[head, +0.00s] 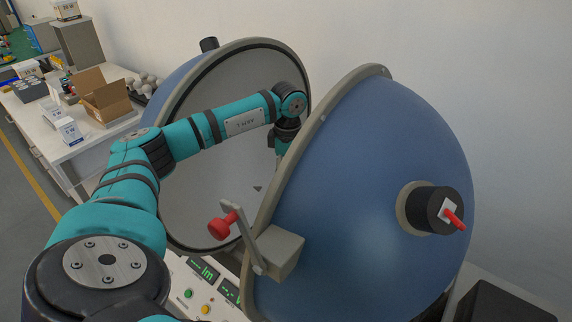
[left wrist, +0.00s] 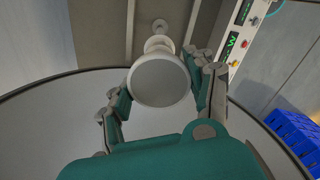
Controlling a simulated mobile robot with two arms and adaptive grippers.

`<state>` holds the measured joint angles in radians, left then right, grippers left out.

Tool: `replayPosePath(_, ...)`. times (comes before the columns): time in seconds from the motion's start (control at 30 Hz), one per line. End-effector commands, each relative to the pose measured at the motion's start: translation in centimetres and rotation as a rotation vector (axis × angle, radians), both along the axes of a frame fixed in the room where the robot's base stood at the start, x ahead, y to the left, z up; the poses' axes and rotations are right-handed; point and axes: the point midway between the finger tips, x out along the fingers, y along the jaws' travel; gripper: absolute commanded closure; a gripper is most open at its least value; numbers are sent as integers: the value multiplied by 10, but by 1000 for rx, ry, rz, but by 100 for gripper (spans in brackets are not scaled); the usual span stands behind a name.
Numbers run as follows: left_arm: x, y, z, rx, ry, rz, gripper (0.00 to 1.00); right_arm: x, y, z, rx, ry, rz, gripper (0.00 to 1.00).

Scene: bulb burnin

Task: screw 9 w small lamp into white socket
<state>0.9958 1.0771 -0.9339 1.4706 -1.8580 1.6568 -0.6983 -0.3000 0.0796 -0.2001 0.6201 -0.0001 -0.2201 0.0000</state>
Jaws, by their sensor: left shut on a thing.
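My left gripper (left wrist: 160,74) is shut on a small lamp (left wrist: 161,84) with a round, pale grey face, one finger on each side of it. Beyond the lamp, in line with it, a white socket (left wrist: 159,26) on a thin stem shows in the left wrist view. The lamp's base end is largely behind its head, so I cannot tell whether it sits in the socket. In the head view my left gripper (head: 284,138) is inside the open sphere, partly hidden by the right half-shell; the lamp and socket are hidden there. My right gripper is not in view.
The blue right half-shell (head: 375,190) stands close to my left arm, with a red-knobbed latch (head: 222,226) at its edge. The pale left half-shell (head: 205,190) is behind the arm. A display panel (head: 207,275) lies below. A bench (head: 60,145) holds cartons and bulbs.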

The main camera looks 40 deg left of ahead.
Motion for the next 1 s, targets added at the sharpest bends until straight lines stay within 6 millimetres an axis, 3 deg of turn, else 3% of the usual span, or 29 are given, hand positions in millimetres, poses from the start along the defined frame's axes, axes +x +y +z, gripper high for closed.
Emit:
replayPosePath(0.03, -3, -11, -6, -19, 18, -90, 77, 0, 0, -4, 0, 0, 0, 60)
replayPosePath(0.7, 2, -9, -4, -22, 11, -1129, 77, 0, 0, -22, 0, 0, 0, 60)
replayPosePath(0.83, 4, -8, -3, -20, 7, -1298, 77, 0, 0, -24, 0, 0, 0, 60)
replayPosePath(1.0, 5, -8, -2, -19, 3, -1384, 77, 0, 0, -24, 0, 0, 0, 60)
